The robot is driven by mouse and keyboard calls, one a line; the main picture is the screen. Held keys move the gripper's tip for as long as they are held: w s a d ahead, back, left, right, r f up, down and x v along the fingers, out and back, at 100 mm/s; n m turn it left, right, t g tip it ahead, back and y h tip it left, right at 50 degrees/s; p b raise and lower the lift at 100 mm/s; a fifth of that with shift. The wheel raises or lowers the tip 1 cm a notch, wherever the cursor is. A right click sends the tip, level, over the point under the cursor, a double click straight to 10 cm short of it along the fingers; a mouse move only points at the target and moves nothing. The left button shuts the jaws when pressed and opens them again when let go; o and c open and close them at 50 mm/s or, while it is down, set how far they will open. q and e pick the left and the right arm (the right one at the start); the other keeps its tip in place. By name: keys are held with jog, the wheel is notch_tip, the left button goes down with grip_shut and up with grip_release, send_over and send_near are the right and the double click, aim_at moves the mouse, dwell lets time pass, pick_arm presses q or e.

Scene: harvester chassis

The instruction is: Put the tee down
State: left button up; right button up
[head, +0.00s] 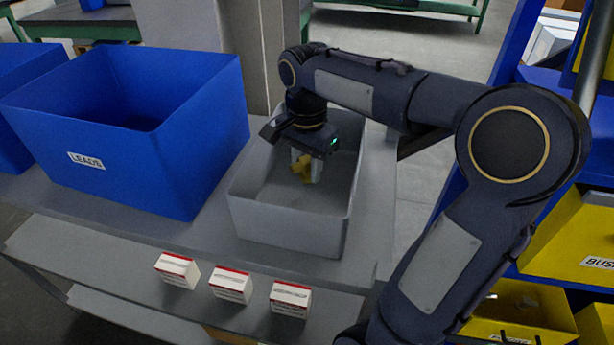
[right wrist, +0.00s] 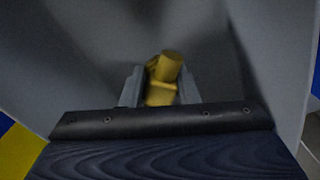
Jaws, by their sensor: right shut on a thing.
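The tee (head: 302,166) is a small yellow fitting. My right gripper (head: 307,172) is shut on it, inside the grey bin (head: 286,225), below the level of the bin's rim. In the right wrist view the tee (right wrist: 162,80) sits between the two grey fingers (right wrist: 160,88), with one rounded end pointing away from the gripper. The grey bin wall (right wrist: 275,50) surrounds it there. Whether the tee touches the bin floor I cannot tell. My left gripper is not in view.
A large blue bin (head: 190,150) labelled LEADS stands left of the grey bin on the grey bench. Several small red-and-white boxes, one in the middle (head: 231,285), sit on the lower front ledge. Yellow bins (head: 570,240) fill a blue rack at right.

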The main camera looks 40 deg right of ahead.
aim_at(307, 178)
jog(key=shift+f, duration=1.5)
jog(key=shift+f, duration=0.2)
jog(key=o, duration=1)
jog(key=shift+r, duration=0.1)
notch_tip(307, 178, up, 12)
jog(key=shift+r, duration=0.15)
jog(key=shift+s, duration=0.1)
